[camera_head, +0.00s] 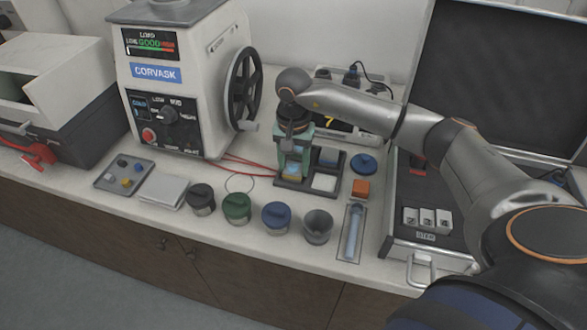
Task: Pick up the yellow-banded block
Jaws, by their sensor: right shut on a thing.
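My right gripper (293,160) points straight down over the dark compartment tray (297,187) in the middle of the bench. Its greenish fingers are shut on a small block (292,171), which shows a yellowish patch low between the fingertips. The fingers hide most of this block, and I cannot tell whether it still touches the tray floor. A bluish-grey block (329,156) and a white block (324,182) sit in other compartments of the same tray. My left gripper is not in view.
The press (182,80) with its black handwheel (244,90) stands close left of my gripper. Several cups, including a green one (237,208), line the front. An orange block (361,189) and blue lid (364,163) lie right of the tray. An open case (435,215) stands farther right.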

